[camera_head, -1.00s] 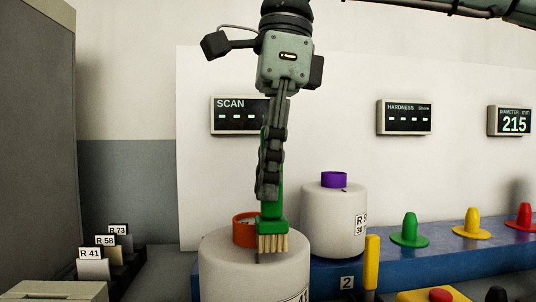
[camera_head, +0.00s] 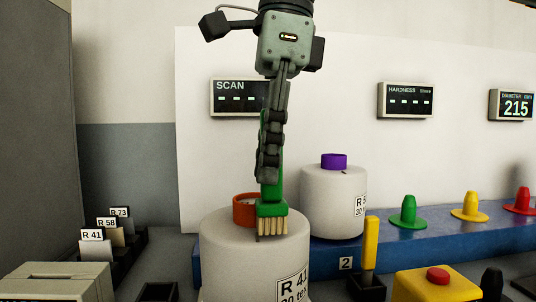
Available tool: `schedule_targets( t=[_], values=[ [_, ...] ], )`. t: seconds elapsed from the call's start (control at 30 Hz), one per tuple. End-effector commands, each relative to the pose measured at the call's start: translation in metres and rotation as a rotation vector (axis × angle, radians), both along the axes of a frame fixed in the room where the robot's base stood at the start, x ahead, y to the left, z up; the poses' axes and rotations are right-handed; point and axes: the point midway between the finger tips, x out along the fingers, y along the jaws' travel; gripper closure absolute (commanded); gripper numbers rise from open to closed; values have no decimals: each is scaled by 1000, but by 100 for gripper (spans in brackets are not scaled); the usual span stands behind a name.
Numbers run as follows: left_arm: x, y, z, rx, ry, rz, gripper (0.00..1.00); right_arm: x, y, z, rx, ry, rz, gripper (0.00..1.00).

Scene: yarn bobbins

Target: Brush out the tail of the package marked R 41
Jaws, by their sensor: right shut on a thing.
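The package marked R 41 (camera_head: 240,262) is a white yarn package with an orange tube end (camera_head: 244,210), standing upright in front. My right gripper (camera_head: 270,170) points down and is shut on the handle of a green brush (camera_head: 272,208). The brush's pale bristles face down at the top of the R 41 package, beside the orange tube; I cannot tell whether they touch it. The yarn tail is not clearly visible; the brush may hide it. My left gripper is not in view.
A second package (camera_head: 332,205) with a purple tube stands behind on the blue bench (camera_head: 430,233). Green (camera_head: 408,213), yellow (camera_head: 469,208) and red cones stand to the right. A yellow box with a red button (camera_head: 437,284) is front right. Card holders (camera_head: 92,246) stand at left.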

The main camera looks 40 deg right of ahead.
Motion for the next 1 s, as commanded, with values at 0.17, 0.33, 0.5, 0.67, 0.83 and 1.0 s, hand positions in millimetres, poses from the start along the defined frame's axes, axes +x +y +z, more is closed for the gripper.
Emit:
schedule_targets(
  t=[0.17,0.33,0.5,0.67,0.83,1.0],
  values=[
    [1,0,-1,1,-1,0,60,0,0,-3,0,0,0,100],
    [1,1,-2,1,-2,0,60,0,0,-5,0,0,0,100],
    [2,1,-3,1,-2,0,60,0,0,-7,0,0,0,100],
    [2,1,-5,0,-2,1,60,0,0,-9,0,0,0,100],
    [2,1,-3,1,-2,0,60,1,1,-8,0,0,0,100],
    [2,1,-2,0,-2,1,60,3,4,-7,-1,1,0,100]
  ],
)
